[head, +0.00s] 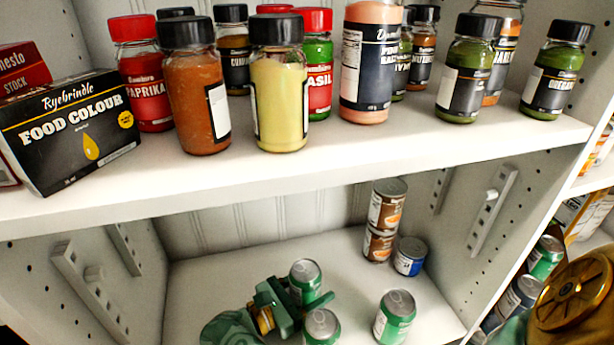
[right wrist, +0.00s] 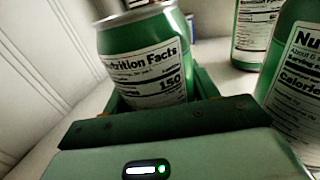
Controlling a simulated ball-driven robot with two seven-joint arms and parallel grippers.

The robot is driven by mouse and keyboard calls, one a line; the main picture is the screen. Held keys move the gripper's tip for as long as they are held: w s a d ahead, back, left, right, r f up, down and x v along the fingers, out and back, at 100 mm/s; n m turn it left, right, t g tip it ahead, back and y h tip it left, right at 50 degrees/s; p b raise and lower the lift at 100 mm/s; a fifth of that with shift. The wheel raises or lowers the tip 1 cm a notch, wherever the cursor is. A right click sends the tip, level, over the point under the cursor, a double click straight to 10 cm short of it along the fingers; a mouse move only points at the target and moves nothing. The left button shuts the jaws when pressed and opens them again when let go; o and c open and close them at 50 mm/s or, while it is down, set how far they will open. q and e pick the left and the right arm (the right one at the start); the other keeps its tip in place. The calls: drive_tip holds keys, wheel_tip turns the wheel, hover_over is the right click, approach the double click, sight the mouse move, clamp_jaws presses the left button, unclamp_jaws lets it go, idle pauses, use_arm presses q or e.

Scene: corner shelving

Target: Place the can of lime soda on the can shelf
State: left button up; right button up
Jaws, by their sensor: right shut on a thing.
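A green soda can (head: 305,274) with a silver top is between the fingers of my right gripper (head: 303,300), over the lower shelf (head: 240,262). The gripper is shut on it. In the right wrist view the held can (right wrist: 145,60) shows its nutrition label, and its base is hidden by the gripper. I cannot tell whether it touches the shelf. Two more green cans stand nearby, one in front of the held can (head: 321,327) and one to its right (head: 394,317). My left gripper is not in view.
Two stacked brown cans (head: 386,208) and a short blue can (head: 410,257) stand at the back of the lower shelf. The upper shelf (head: 300,165) overhangs, with spice jars and a food colour box (head: 70,130). More cans (head: 545,258) sit at right. The lower shelf's back left is clear.

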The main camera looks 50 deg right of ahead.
drive_tip(key=shift+r, duration=0.1)
drive_tip(key=o, duration=1.3)
drive_tip(key=shift+o, duration=0.2)
drive_tip(key=v, duration=0.7)
drive_tip(key=shift+a, duration=0.25)
